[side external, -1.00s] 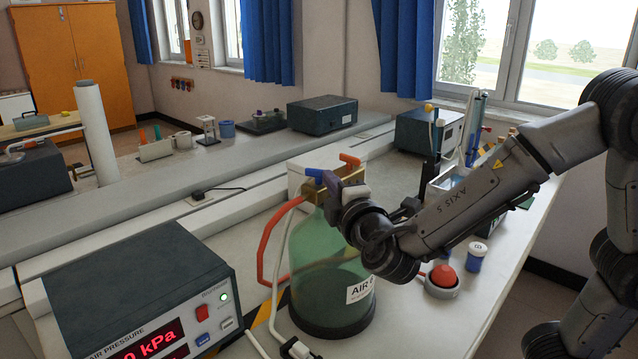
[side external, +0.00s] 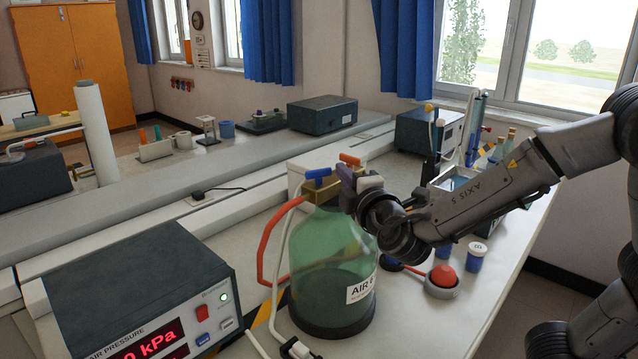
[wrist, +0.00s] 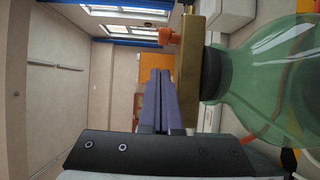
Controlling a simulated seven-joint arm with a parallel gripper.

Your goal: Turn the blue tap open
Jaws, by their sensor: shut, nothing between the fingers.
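The blue tap (side external: 317,174) sits on the brass block (side external: 322,191) at the top of a green glass bottle (side external: 325,250). An orange tap (side external: 349,159) is on the same block, farther back; it also shows in the wrist view (wrist: 168,36). My gripper (side external: 345,176) is just right of the blue tap, at the block's near side. Its purple fingers (wrist: 157,98) are pressed together with nothing between them and lie close beside the brass block in the wrist view. I cannot tell if they touch it. The blue tap cannot be made out in the wrist view.
A pressure meter (side external: 135,290) with a red display stands at the front left. A red and a white hose run beside the bottle. The bench front right is clear.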

